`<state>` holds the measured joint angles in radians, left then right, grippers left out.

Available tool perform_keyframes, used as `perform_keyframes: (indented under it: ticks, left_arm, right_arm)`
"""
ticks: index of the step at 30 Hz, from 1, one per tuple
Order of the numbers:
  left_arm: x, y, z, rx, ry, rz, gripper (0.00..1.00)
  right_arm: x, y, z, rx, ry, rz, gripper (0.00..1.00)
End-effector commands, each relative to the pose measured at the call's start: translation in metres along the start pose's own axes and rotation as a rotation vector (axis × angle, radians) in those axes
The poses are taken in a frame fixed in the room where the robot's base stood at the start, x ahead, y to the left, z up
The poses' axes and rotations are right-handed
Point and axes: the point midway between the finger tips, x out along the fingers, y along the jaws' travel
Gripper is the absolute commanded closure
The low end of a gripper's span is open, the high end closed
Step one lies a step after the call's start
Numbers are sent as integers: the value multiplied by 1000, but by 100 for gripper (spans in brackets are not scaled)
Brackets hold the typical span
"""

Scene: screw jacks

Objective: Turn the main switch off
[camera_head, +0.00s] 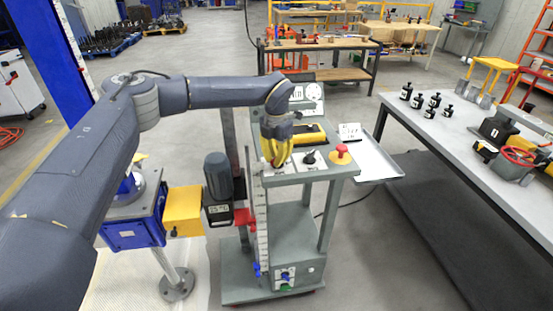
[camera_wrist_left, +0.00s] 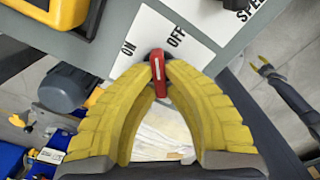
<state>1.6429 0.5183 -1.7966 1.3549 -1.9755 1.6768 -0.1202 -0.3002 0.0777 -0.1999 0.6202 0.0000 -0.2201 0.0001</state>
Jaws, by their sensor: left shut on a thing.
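My left gripper (camera_head: 276,160) reaches down onto the left side of the grey control panel (camera_head: 335,170). In the left wrist view, its yellow fingertips (camera_wrist_left: 158,74) are closed on the small red switch handle (camera_wrist_left: 157,62). A white label (camera_wrist_left: 157,38) beside the switch reads ON to the left and OFF to the right. The handle points up the picture between the two words. In the head view the gripper hides the switch. A dark arm part with yellow tips (camera_wrist_left: 262,68) shows small at the right of the wrist view; its finger state is unclear.
A black knob (camera_head: 308,157) and a red emergency button (camera_head: 340,151) sit on the panel to the right. A yellow-framed case (camera_head: 311,136) is behind them. A dark motor (camera_head: 218,177) stands left of the panel. A bench (camera_head: 475,137) with black bottles is at right.

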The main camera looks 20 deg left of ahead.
Motion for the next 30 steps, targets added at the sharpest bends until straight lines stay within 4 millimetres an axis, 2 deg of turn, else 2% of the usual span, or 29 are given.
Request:
perform_keyframes:
  ticks: [15,30]
  left_arm:
    - [0,2,0,451,1,0,100]
    - [1,3,1,662,1,-1,100]
  right_arm:
    - [0,4,1,-2,-1,3,56]
    - [0,3,1,-2,-1,3,56]
